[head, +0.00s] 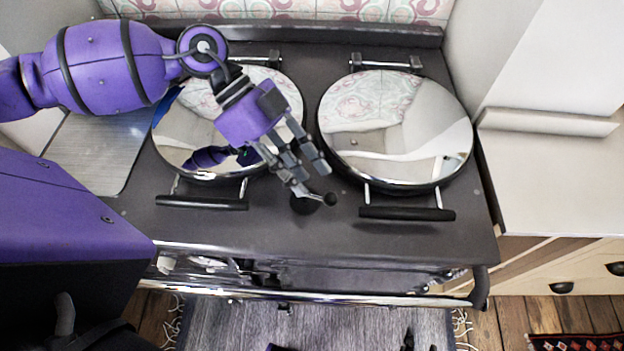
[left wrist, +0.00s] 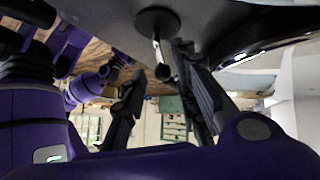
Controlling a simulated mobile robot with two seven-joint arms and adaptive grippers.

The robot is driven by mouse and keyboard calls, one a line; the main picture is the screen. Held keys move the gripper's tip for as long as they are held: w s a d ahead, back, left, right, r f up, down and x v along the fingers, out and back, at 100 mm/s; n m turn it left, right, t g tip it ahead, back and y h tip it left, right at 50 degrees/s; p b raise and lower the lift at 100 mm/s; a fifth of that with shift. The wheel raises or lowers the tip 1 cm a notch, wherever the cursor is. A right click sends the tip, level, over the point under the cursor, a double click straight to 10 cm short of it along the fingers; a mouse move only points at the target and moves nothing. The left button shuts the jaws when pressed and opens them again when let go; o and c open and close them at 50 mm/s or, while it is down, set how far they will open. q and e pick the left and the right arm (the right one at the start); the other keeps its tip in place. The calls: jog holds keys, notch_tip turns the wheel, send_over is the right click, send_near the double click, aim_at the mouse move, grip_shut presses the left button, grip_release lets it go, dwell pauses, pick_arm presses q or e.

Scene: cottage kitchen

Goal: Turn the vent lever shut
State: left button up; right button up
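In the left wrist view the lever shows in the gap between the fingers (left wrist: 163,95). I cannot tell whether a finger touches it. My right gripper is not visible.
The left lid (head: 175,135) lies under my left gripper, and the right lid (head: 395,125) is beside it. Each has a dark front handle, the left (head: 202,203) and the right (head: 407,214). A chrome rail (head: 300,296) runs along the stove front. The stove top near the front is clear.

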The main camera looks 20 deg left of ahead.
aim_at(319, 200)
pick_arm(q)
jog(key=shift+x, duration=1.8)
jog(key=shift+w, duration=0.1)
